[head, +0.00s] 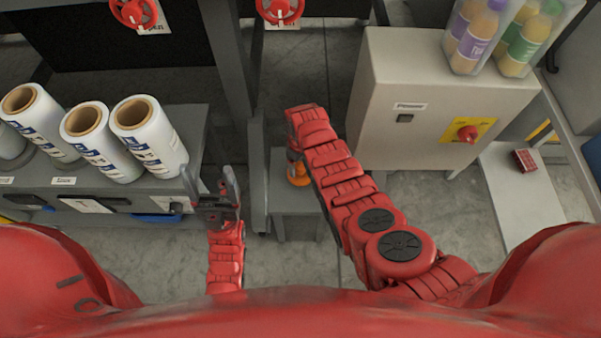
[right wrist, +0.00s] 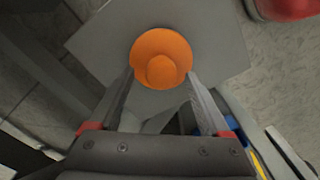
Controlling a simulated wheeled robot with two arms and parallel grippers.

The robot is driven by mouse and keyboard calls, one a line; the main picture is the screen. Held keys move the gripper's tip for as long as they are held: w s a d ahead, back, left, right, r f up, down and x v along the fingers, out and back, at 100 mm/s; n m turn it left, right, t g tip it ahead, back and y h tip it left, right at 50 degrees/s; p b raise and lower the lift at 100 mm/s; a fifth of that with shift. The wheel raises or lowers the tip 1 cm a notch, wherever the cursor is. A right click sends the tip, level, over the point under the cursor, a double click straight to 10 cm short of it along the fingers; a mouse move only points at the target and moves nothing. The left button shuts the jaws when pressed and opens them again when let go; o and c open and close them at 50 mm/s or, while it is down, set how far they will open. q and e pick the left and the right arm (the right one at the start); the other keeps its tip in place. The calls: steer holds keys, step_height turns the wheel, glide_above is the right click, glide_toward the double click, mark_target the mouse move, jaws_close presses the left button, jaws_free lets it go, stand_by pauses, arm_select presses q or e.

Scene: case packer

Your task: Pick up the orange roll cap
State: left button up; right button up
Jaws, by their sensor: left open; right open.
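The orange roll cap (head: 298,179) shows in the head view on a small grey stand (head: 294,219), partly hidden by my right arm. In the right wrist view the cap (right wrist: 161,47) is round, with a raised knob in its middle, and lies over the grey stand top. My right gripper (right wrist: 160,75) is open, its two fingertips at the near left and near right of the cap. I cannot tell how far above it they are. My left gripper (head: 211,187) is open and empty in the head view, left of the stand, beside the roll bench.
A grey cabinet (head: 385,100) with a red knob (head: 467,133) stands right of my right arm. Clear bins with bottles (head: 478,35) are at top right. Grey posts stand behind the stand.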

steer(key=shift+s+f, duration=0.1)
steer(key=shift+f, duration=0.55)
jaws_close()
